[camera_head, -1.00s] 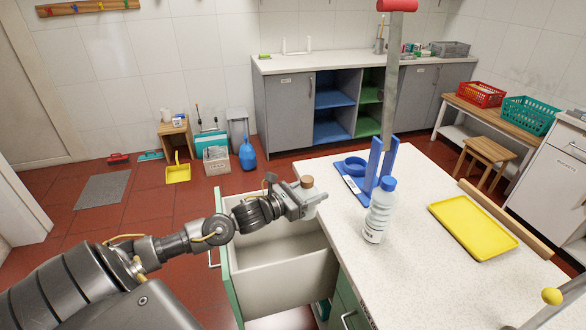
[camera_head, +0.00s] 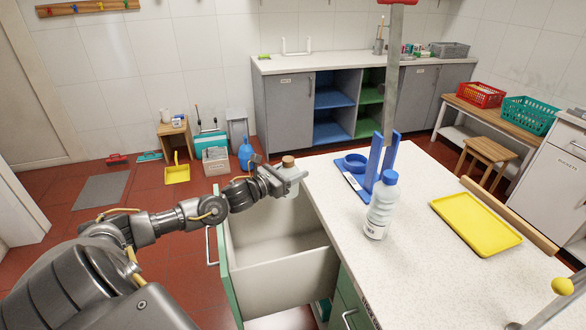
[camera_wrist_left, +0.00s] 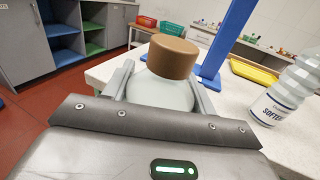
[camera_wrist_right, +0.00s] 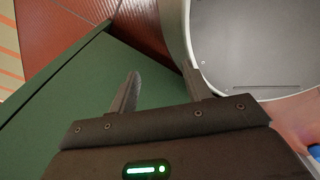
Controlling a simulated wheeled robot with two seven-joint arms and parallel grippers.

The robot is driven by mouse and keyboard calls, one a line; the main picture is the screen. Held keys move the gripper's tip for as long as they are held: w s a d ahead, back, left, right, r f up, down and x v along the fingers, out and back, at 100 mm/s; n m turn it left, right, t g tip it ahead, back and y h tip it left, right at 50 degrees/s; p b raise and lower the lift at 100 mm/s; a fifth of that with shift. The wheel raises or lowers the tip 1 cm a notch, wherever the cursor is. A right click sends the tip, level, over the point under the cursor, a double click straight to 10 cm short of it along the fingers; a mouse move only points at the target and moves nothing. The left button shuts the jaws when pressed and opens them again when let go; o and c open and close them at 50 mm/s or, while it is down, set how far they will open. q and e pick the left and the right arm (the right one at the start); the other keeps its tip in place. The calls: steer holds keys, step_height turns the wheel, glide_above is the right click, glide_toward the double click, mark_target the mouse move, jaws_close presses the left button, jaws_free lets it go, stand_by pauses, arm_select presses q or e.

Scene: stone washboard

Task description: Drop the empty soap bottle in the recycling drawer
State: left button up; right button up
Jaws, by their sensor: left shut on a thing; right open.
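My left gripper (camera_head: 284,181) is shut on a pale, translucent bottle (camera_head: 294,175) with a brown cap. In the left wrist view the bottle (camera_wrist_left: 160,90) stands between the two fingers, cap up. In the head view it is held above an open drawer (camera_head: 285,275) with a green front and beige inner walls, beside the counter's left edge. The drawer's visible inside looks empty; part of its floor is hidden. My right gripper (camera_wrist_right: 163,88) is open and empty in the right wrist view, near a green panel; it is not visible in the head view.
A blue-capped bottle (camera_head: 381,208) stands on the white speckled counter (camera_head: 420,270), near a blue stand (camera_head: 376,170) and a yellow tray (camera_head: 476,224). In the right wrist view a round, pale-rimmed grey thing (camera_wrist_right: 250,45) lies close beyond my right fingers.

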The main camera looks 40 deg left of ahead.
arm_select(q)
steer(key=shift+f+b, duration=0.5)
steer(key=shift+f, duration=0.8)
steer(key=o, duration=1.1)
steer(key=shift+s, duration=0.1)
steer(key=shift+s, duration=0.2)
steer(key=b+v, duration=0.1)
steer(key=v, duration=0.9)
steer(key=shift+s+b, duration=0.15)
steer(key=shift+b, duration=0.25)
